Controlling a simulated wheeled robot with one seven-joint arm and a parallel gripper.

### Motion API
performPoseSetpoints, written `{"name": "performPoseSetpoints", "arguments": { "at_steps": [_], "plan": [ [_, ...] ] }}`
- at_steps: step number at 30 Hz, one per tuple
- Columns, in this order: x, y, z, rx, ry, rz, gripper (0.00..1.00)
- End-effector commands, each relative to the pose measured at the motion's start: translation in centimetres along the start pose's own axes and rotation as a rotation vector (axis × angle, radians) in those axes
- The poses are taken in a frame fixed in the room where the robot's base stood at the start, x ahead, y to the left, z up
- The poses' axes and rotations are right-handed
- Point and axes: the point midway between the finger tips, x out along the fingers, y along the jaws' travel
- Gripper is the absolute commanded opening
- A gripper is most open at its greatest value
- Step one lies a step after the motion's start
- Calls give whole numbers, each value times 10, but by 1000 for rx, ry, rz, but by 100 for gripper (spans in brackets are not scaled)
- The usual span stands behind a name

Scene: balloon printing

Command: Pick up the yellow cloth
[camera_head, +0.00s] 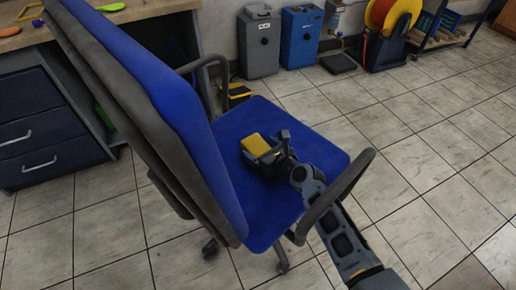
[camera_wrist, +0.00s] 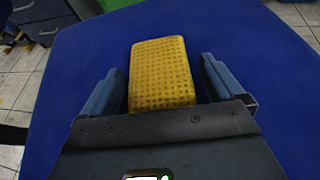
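The yellow cloth (camera_head: 255,145) lies on the blue seat of the office chair (camera_head: 229,127). It is a small block with rounded corners. In the wrist view the yellow cloth (camera_wrist: 161,72) shows a dimpled surface and lies between the two fingers. My gripper (camera_head: 270,149) is low over the seat at the cloth. In the wrist view my gripper (camera_wrist: 160,80) is open, with one finger on each side of the cloth and a narrow gap on both sides. The cloth's near end is hidden behind the gripper body.
The chair's tall backrest (camera_head: 165,100) stands left of my gripper, and a black armrest (camera_head: 340,190) is close beside my arm. A desk with drawers (camera_head: 50,130) is at the left. Grey (camera_head: 259,42) and blue (camera_head: 301,38) bins stand by the wall. The tiled floor at right is clear.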

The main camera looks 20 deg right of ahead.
Motion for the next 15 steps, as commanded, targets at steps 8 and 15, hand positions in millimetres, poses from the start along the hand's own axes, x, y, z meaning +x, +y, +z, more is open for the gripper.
{"name": "performPoseSetpoints", "arguments": {
  "at_steps": [8,15],
  "plan": [
    [0,0,0,0,0,0,67],
    [0,0,0,0,0,0,49]
  ]
}}
